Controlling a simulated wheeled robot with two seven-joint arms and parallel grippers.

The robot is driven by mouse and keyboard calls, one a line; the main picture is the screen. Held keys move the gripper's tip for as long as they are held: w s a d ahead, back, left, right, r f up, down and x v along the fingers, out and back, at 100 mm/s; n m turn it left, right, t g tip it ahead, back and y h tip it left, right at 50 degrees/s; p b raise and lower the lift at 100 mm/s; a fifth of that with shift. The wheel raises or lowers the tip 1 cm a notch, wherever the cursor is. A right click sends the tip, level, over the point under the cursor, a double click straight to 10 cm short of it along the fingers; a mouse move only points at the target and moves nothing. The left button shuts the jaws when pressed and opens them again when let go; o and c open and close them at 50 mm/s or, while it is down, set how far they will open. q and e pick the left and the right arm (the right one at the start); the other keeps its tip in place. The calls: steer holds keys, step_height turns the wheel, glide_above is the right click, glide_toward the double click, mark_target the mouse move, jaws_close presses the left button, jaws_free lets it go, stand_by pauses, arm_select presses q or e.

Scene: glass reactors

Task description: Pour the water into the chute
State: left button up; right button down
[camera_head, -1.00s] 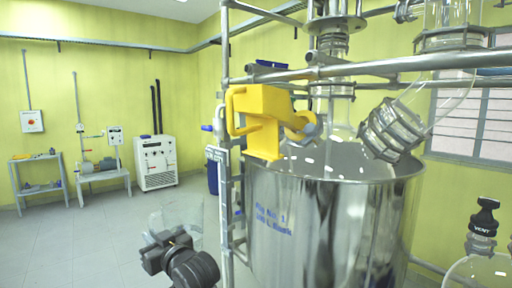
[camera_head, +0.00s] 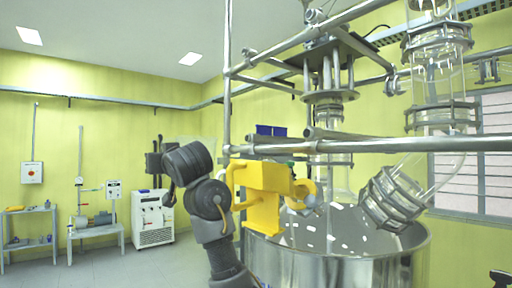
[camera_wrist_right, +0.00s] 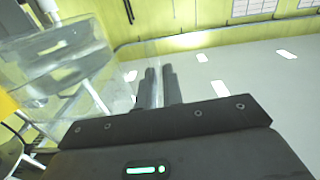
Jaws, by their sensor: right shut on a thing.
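A clear glass beaker with water in it (camera_wrist_right: 60,65) fills the left of the right wrist view and appears tilted there. My right gripper (camera_wrist_right: 158,85) has its two dark fingers close together, shut on the beaker at its right side. In the head view my right gripper (camera_head: 153,155) is raised left of the steel vessel, and the beaker is barely visible. A yellow hooked fixture (camera_head: 265,190) is mounted at the vessel's rim, right of my arm. I cannot tell for certain which part is the chute. My left gripper is not in view.
The open steel vessel (camera_head: 335,265) stands at the right. Metal frame rails (camera_head: 380,147) and glass pipework (camera_head: 440,100) are above it. A white cabinet (camera_head: 152,218) and small tables stand by the far wall. The floor at left is clear.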

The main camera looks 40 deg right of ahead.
step_height(320, 180, up, 8)
steer(key=s+d+h, duration=0.1)
steer(key=s+d, duration=0.1)
steer(key=shift+s+d+f+m+p, duration=0.15)
steer(key=shift+s+m+p, duration=0.05)
steer(key=shift+m+p, duration=0.1)
